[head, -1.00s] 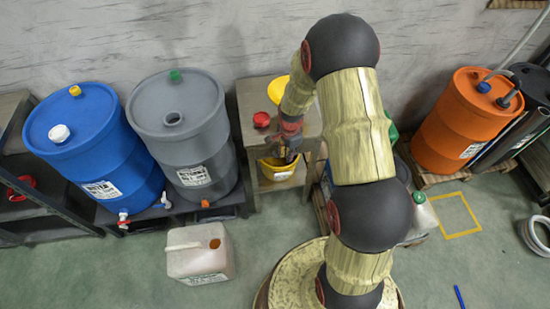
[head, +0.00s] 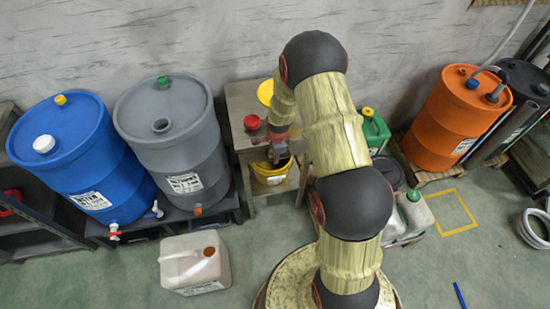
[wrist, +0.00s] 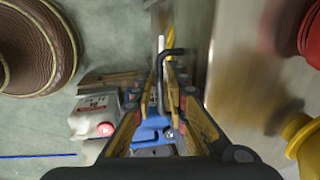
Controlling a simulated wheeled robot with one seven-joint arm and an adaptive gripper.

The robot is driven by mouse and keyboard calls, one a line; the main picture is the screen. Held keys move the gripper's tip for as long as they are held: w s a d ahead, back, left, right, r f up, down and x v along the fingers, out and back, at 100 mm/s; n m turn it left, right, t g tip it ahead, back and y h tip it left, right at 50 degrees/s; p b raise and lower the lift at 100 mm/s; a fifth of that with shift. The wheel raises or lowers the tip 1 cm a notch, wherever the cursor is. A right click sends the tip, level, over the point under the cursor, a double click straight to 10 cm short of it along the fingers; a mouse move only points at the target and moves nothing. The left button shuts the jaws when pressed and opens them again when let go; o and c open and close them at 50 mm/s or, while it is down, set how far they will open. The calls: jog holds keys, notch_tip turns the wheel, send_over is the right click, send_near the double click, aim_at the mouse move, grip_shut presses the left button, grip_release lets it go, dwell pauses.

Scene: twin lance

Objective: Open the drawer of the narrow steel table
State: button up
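The narrow steel table (head: 238,103) stands against the wall, right of the grey drum in the head view. My gripper (head: 278,152) is at its front edge, pointing down. The gripper and my arm hide much of the drawer front, so I cannot tell how far the drawer is out. In the wrist view, my gripper's (wrist: 164,78) yellow-and-black fingers are close together with a narrow gap. A dark bent bar (wrist: 174,51), which looks like the handle, is at the fingertips beside the table's edge. Whether they grip it is unclear.
A red lid (head: 251,122) and a yellow lid (head: 265,92) are on the tabletop. A yellow bucket (head: 270,178) is below. Blue drum (head: 78,152) and grey drum (head: 178,135) stand left. A white canister (head: 194,262) is on the floor.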

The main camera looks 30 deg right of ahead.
jog(key=shift+f, duration=0.1)
jog(key=shift+c, duration=0.9)
grip_shut()
